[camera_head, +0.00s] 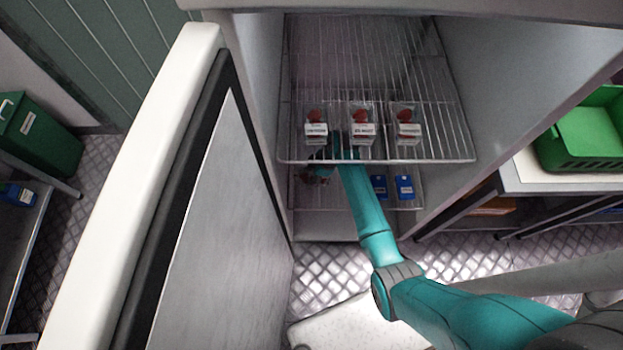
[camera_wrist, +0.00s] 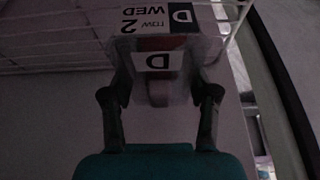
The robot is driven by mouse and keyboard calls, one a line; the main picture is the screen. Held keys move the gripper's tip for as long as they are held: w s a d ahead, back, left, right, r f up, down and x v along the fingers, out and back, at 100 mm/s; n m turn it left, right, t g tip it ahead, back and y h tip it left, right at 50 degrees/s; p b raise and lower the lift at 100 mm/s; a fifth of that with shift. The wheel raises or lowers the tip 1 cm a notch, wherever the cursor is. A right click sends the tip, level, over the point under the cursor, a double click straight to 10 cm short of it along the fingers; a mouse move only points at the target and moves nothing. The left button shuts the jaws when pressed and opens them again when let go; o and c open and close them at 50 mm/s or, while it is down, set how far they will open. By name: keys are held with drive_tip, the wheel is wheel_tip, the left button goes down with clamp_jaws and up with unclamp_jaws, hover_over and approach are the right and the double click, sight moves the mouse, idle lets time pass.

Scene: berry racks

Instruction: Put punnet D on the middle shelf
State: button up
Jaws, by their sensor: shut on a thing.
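In the wrist view, punnet D (camera_wrist: 160,62), a clear box with a white label marked D, is between the two fingers of my gripper (camera_wrist: 158,82), which is shut on it. A shelf tag (camera_wrist: 160,18) reading D, WED, row 2 appears upside down just beyond the punnet. In the head view, my gripper (camera_head: 320,170) is inside the open cabinet, under the front of the upper wire shelf (camera_head: 440,152) and over the left part of the shelf below (camera_head: 405,206). The upper shelf partly hides it. I cannot tell whether the punnet touches the shelf.
Three labelled punnets of red fruit (camera_head: 361,129) stand on the upper shelf. Two blue-labelled boxes (camera_head: 404,187) stand on the lower shelf, right of my arm. The open door (camera_head: 215,200) lies to the left. A green crate (camera_head: 585,140) rests on a table at right.

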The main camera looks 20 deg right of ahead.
sight(311, 180)
drive_tip(key=shift+f, duration=1.7)
drive_tip(key=shift+f, duration=0.1)
drive_tip(key=o, duration=1.2)
drive_tip(key=v, duration=0.5)
drive_tip(key=s+d, duration=0.1)
drive_tip(key=d, duration=0.2)
drive_tip(key=s+d, duration=0.2)
drive_tip(key=d, duration=0.2)
drive_tip(key=s+d, duration=0.1)
drive_tip(key=d, duration=0.3)
drive_tip(key=shift+s, duration=0.25)
